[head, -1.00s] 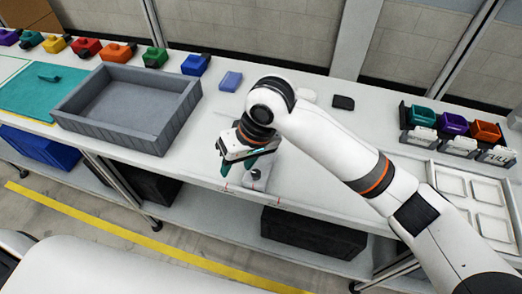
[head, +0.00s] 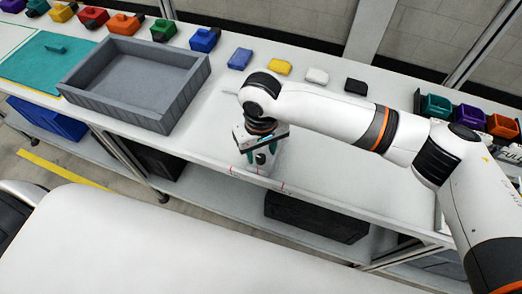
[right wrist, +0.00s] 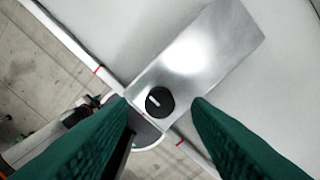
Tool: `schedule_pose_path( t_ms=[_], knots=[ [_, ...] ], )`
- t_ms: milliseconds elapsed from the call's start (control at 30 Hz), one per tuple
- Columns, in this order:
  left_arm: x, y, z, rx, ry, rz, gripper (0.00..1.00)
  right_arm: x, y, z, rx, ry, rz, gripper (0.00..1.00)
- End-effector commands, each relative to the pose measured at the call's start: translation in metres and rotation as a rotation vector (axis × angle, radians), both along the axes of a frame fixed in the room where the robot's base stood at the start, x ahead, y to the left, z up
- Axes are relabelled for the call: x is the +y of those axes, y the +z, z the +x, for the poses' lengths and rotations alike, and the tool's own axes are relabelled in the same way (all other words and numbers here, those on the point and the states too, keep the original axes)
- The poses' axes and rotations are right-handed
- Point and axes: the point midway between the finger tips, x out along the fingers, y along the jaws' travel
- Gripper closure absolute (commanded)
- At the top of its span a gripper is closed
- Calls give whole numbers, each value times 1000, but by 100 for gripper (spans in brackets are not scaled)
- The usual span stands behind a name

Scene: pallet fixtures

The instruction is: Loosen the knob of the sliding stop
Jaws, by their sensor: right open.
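The sliding stop (right wrist: 195,55) is a shiny metal block at the front edge of the white bench. Its knob (right wrist: 159,101) is round and black with a short white mark, on the end of the stop near the bench edge. In the head view the knob (head: 261,159) shows small and dark just below my right gripper (head: 258,143). In the right wrist view the two green fingers of my right gripper (right wrist: 163,103) are apart, with the knob between their tips in the picture. I cannot tell how far above it they are. My left gripper is not in view.
Red marks (head: 283,187) lie on the bench edge beside the stop. A grey tray (head: 140,80) stands to the left. Blue, yellow, white and black blocks (head: 280,67) lie behind my right arm. Coloured bins (head: 470,115) stand at the right.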

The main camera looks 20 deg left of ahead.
Motion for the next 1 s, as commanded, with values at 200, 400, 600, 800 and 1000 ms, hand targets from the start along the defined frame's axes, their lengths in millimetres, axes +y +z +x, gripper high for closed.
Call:
schedule_pose_path(
  t_ms=[200, 400, 600, 800, 1000],
  knots=[
    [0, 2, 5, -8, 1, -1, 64, 0, -16, 0, -1, 1, 1, 55],
    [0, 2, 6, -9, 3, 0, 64, 0, -18, 0, -1, 1, 1, 55],
    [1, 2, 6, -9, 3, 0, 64, 0, -18, 0, -1, 1, 1, 75],
    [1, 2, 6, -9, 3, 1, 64, 0, -17, 0, -1, 1, 1, 100],
    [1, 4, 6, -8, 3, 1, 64, 0, -17, 0, 0, 22, 1, 100]
  ],
)
